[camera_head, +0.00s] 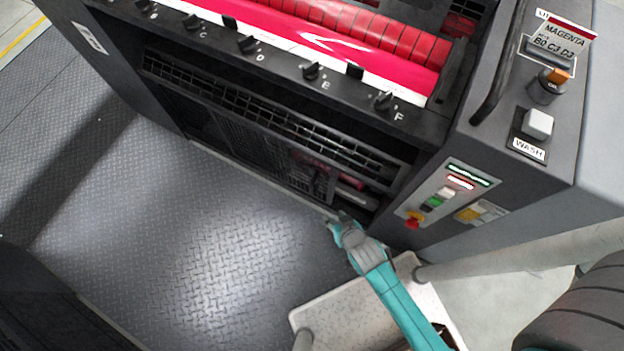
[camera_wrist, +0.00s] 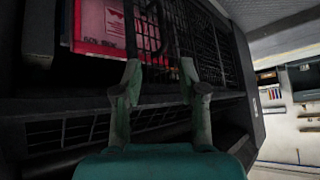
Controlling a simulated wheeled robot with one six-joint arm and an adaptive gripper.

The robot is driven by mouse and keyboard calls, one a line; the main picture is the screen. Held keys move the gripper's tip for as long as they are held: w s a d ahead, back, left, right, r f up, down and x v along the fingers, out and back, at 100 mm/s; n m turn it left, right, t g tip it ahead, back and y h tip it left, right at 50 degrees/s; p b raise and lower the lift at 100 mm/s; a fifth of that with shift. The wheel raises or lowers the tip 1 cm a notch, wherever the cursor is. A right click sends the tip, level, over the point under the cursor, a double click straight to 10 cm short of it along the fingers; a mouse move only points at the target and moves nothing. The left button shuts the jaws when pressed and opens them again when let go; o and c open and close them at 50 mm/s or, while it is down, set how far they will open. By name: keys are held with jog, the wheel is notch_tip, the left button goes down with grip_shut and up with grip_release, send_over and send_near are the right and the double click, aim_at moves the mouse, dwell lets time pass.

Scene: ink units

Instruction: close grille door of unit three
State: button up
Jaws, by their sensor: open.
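The dark grille door (camera_head: 262,146) is in the lower front of the printing unit in the head view. To its right is an uncovered dark gap with red and grey parts inside. In the wrist view the black mesh (camera_wrist: 207,45) stands ahead, and a red panel (camera_wrist: 100,24) with a label shows to its left. No unit number is readable. My gripper (camera_head: 338,224) is low at the right end of the opening. In the wrist view my gripper (camera_wrist: 166,88) has its two fingers apart with nothing between them, in front of the mesh; contact cannot be told.
Knobs marked C to F (camera_head: 312,70) line the ledge above, below a magenta roller (camera_head: 340,32). A control panel (camera_head: 447,198) with buttons and a red knob is right of the opening. A pale step (camera_head: 335,312) stands below my arm. The tread-plate floor (camera_head: 190,230) is clear at left.

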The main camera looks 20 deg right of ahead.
aim_at(312, 185)
jog(key=w+f+m+g+h, duration=0.15)
jog(key=w+f+g, duration=0.3)
jog(key=w, duration=0.95)
jog(key=shift+t, duration=0.25)
jog(key=shift+a+x, duration=0.15)
jog(key=shift+x, duration=1.7)
jog(key=shift+a+x, duration=0.2)
jog(key=shift+x, duration=1.65)
jog(key=shift+a+x, duration=0.15)
jog(key=shift+x, duration=1.7)
grip_shut()
